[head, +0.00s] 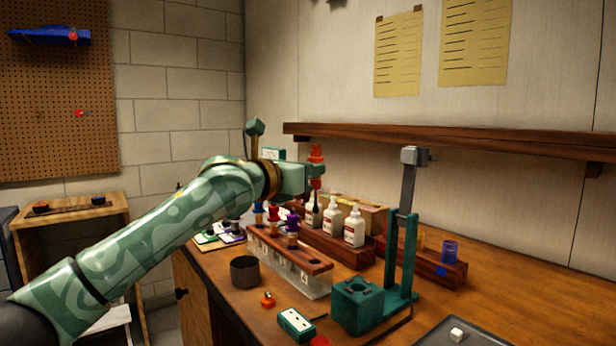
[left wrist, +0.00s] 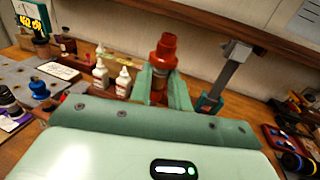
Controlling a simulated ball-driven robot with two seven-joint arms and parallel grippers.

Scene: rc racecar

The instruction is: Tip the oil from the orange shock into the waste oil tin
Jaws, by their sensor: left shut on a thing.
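My left gripper (head: 314,172) is shut on the orange shock (head: 316,154) and holds it up in the air above the bench, roughly upright with its orange end on top. In the left wrist view the shock (left wrist: 164,52) stands between the two green fingers (left wrist: 167,88); its lower part is largely hidden. The waste oil tin (head: 244,272), a dark grey open cup, stands on the bench below and to the left of the gripper. Its inside is too dark to read. My right gripper is out of view.
A wooden-topped rack (head: 290,250) with purple and red-capped shocks stands beside the tin. White bottles (head: 354,228) stand behind it. A tall teal stand (head: 366,305) is to the right. A small orange cap (head: 267,300) and a teal device (head: 296,323) lie in front.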

